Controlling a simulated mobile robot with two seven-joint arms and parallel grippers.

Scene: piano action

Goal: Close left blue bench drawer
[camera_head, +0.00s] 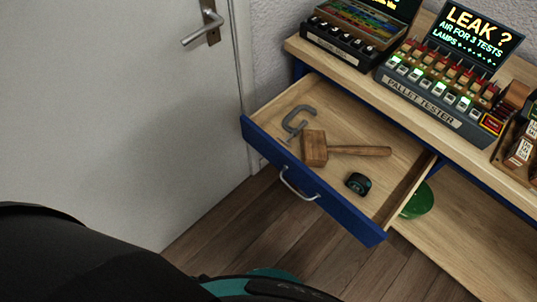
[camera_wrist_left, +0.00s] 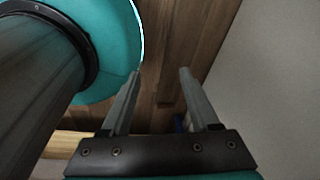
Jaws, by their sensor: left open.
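The blue-fronted bench drawer (camera_head: 350,218) is pulled well out from the left end of the wooden bench in the head view. Its silver handle (camera_head: 297,187) is on the front face. Inside lie a wooden mallet (camera_head: 314,148), a grey C-clamp (camera_head: 297,121) and a dark tape roll (camera_head: 358,183). My left gripper (camera_wrist_left: 157,82) shows in the left wrist view, open with nothing between its fingers, over the wooden floor. It is not seen in the head view, so its distance from the drawer is unclear. My right gripper is not seen.
The bench top (camera_head: 350,78) carries a pallet tester (camera_head: 437,105) and a dark box of coloured parts (camera_head: 345,40). A green round object (camera_head: 418,201) sits under the drawer's right side. A white door (camera_head: 120,100) stands left. Wooden floor (camera_head: 240,225) is clear before the drawer.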

